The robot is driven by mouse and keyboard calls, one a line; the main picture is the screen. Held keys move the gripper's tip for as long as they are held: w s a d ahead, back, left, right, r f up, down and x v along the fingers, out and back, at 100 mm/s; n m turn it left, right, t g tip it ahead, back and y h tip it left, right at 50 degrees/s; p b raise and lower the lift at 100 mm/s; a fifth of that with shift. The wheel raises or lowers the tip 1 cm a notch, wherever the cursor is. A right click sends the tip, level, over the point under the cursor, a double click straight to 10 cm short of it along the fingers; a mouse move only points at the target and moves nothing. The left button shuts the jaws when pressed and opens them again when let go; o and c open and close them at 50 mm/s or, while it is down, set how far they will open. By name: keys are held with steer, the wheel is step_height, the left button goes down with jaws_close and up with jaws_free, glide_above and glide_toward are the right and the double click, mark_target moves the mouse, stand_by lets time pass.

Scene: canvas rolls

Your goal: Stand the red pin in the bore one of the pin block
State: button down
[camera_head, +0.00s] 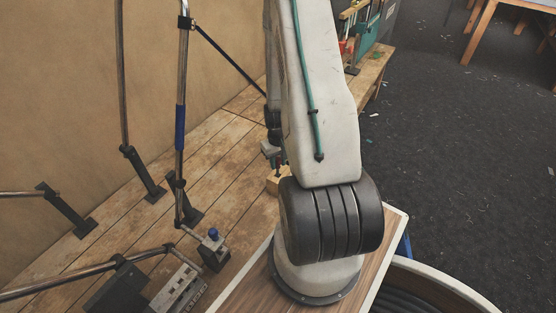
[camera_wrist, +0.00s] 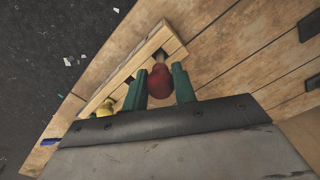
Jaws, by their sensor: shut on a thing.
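The red pin (camera_wrist: 160,82) is between the two green fingers of my gripper (camera_wrist: 159,87) in the wrist view, and the fingers are shut on its red head. I cannot tell whether the tip is inside a bore. A yellow-headed pin (camera_wrist: 104,108) is at the block's other end, left of my gripper. In the head view the block (camera_head: 280,182) shows low on the bench, with my gripper (camera_head: 275,159) just above it, partly hidden by my arm.
The plank bench (camera_head: 185,165) runs along a tan wall. Metal rods on black brackets (camera_head: 143,172) stand at the left. A grey block with a blue knob (camera_head: 213,248) and a slotted grey fixture (camera_head: 178,289) are at the front. Dark floor lies to the right.

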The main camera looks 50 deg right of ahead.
mark_target(278, 169)
steer(key=shift+f, duration=2.3)
steer(key=c, duration=1.1)
jaws_free()
steer(key=shift+o, duration=0.2)
step_height(278, 169, up, 8)
steer(key=shift+f, duration=0.1)
